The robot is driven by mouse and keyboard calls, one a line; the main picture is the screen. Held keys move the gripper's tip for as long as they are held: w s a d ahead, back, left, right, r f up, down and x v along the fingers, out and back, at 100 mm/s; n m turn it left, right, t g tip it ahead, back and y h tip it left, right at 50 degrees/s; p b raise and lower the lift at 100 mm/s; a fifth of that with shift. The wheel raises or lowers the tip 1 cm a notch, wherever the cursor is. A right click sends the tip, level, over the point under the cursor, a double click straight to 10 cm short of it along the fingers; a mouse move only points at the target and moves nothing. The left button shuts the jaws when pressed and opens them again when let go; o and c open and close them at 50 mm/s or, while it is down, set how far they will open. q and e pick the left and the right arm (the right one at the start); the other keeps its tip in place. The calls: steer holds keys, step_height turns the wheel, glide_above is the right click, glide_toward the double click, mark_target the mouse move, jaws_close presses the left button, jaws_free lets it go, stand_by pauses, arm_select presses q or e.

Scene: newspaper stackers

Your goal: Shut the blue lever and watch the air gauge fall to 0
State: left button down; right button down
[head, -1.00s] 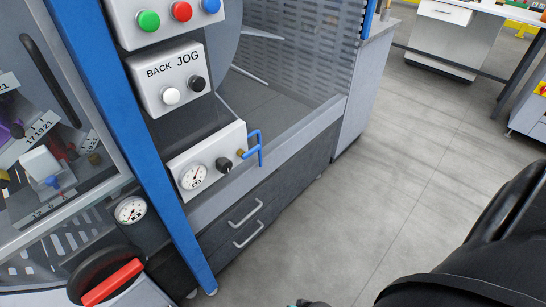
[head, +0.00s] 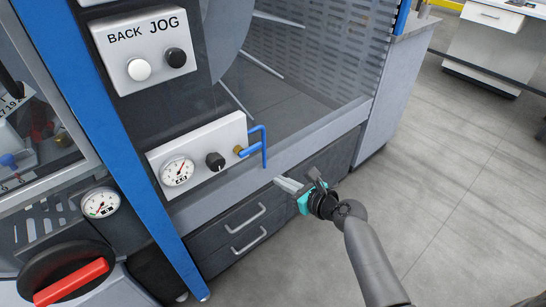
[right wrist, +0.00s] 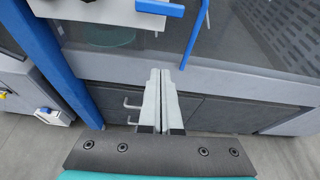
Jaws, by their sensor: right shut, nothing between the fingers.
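The blue lever (head: 263,146) is a bent blue handle on a brass fitting at the right end of a light grey panel. Its long arm hangs down at the panel's right side; it also shows at the top of the right wrist view (right wrist: 195,32). The air gauge (head: 178,171) is a round white dial at the panel's left end; its reading is too small to tell. My right gripper (head: 280,182) is shut and empty, below and slightly right of the lever, apart from it. It points toward the machine in the right wrist view (right wrist: 160,72). My left gripper is not in view.
A black knob (head: 215,161) sits between gauge and lever. A second gauge (head: 100,202) and a red-handled rotary switch (head: 72,282) are at lower left. The BACK JOG box (head: 146,48) is above. Drawers with handles (head: 248,217) lie below. Open floor lies to the right.

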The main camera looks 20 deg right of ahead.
mark_target(248, 148)
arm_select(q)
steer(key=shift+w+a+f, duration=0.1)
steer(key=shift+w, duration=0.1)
arm_select(e)
steer(key=shift+w+d+r+m, duration=0.2)
steer(key=shift+r+m, duration=0.1)
steer(key=shift+r, duration=0.25)
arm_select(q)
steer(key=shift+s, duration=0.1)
